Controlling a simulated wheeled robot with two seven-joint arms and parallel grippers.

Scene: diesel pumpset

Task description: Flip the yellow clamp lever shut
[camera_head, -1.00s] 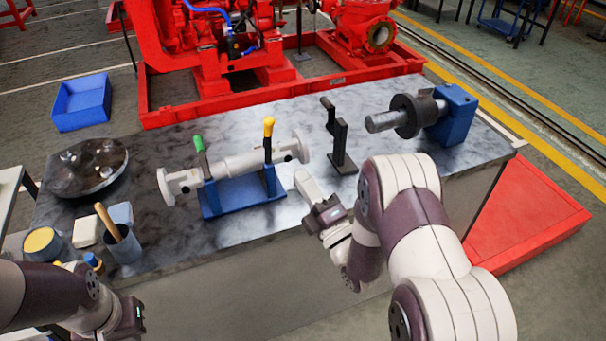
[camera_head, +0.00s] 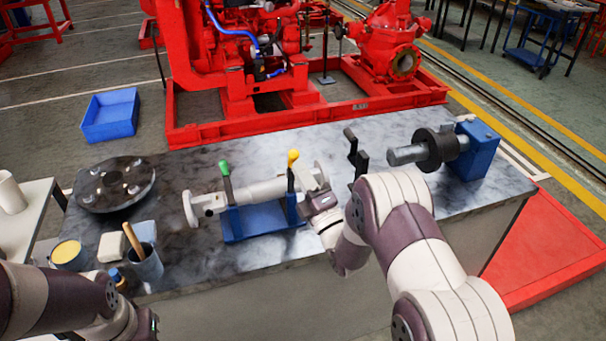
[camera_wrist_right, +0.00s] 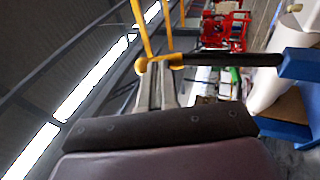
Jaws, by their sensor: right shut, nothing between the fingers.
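The yellow clamp lever (camera_head: 291,180) is a dark upright bar with a yellow knob, at the right end of the blue pipe fixture (camera_head: 262,222). A grey flanged pipe (camera_head: 250,192) lies in that fixture. My right gripper (camera_head: 306,176) is just right of the lever, below knob height. In the right wrist view the yellow knob (camera_wrist_right: 160,63) is right at the tips of my right gripper (camera_wrist_right: 155,78); contact cannot be told. The fingers are shut with nothing between them. My left gripper's housing (camera_head: 145,322) is at the bottom left; its fingers are hidden.
A green-knobbed lever (camera_head: 225,180) stands at the fixture's left end. A black bracket (camera_head: 357,155) and a blue block with a shaft (camera_head: 475,150) stand to the right. A round flange plate (camera_head: 115,183) and a cup (camera_head: 146,265) are at left. The front middle of the bench is clear.

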